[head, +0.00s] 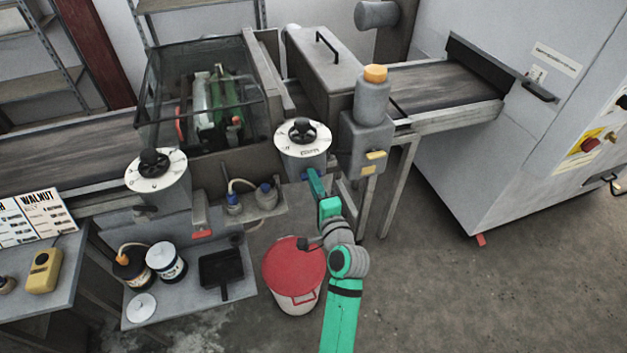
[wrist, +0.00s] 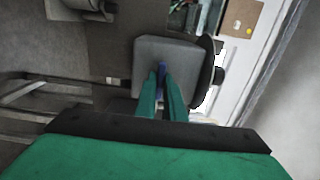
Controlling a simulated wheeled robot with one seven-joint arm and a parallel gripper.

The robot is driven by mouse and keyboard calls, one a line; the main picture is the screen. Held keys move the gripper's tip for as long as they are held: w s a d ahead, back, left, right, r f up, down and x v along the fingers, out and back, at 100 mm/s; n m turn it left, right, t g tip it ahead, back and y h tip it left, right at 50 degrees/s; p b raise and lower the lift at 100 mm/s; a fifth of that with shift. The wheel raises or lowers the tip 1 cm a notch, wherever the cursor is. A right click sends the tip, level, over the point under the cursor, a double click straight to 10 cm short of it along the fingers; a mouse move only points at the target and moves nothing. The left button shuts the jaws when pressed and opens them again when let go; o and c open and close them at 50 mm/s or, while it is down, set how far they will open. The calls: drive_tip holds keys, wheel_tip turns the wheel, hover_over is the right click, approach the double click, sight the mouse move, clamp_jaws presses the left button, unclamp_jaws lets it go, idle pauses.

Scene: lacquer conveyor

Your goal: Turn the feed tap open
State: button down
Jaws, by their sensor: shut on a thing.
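The feed tap seems to be the small blue handle (head: 305,176) under the grey housing (head: 305,162) with the white dial, right of the glazed machine. The blue handle also shows in the wrist view (wrist: 161,70), a narrow piece between the fingertips. My gripper (head: 313,180) reaches up from below and in front; in the wrist view its green fingers (wrist: 162,88) are closed on the blue handle. The fingers hide much of the handle, so I cannot tell how far it is turned.
A red-lidded bucket (head: 295,262) stands on the floor beneath my arm. A small shelf with bottles (head: 265,197) is left of the gripper. A grey post with an orange cap (head: 374,75) stands close on the right. Open floor lies at the right front.

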drive_tip(key=n, duration=1.8)
drive_tip(key=shift+f, duration=0.1)
idle(0.6)
drive_tip(key=c, duration=1.8)
unclamp_jaws()
drive_tip(key=shift+c, duration=0.2)
drive_tip(key=v, duration=1)
drive_tip(key=shift+s, duration=0.4)
